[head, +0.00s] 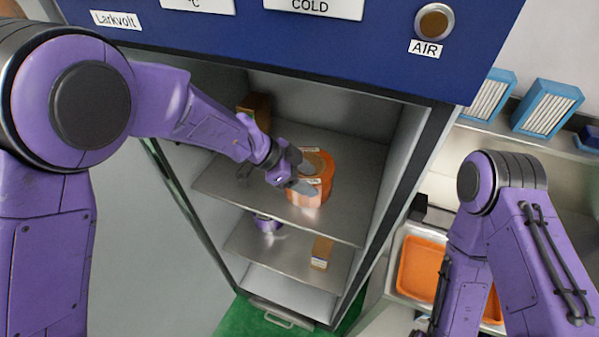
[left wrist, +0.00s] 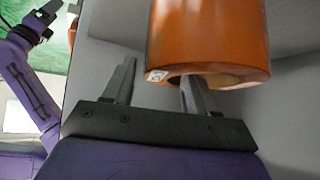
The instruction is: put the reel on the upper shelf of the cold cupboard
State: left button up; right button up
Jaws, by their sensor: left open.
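The orange reel (head: 323,184) is inside the open cold cupboard, at the upper shelf (head: 345,219), and appears to rest on it. My left gripper (head: 297,176) reaches in from the left and is right at the reel, with its jaws apart. In the left wrist view the reel (left wrist: 208,35) is close in front of the fingers (left wrist: 160,88). One finger overlaps the opening in the reel's end; the other is beside the reel. I cannot tell whether they touch it. My right arm is at the right; its gripper (left wrist: 45,18) shows small in the left wrist view.
A brown box (head: 256,108) stands at the back left of the upper shelf. The lower shelf (head: 285,255) holds a small purple item (head: 267,223) and an orange-and-white box (head: 321,252). An orange tray (head: 420,268) is at the right, outside. The upper shelf's right side is clear.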

pick_arm(q)
jog(key=b+v, duration=0.2)
jog(key=v, duration=0.9)
jog(key=shift+a+r, duration=0.2)
jog(key=shift+a, duration=0.05)
jog(key=shift+s+b, duration=0.1)
jog(key=shift+b, duration=0.2)
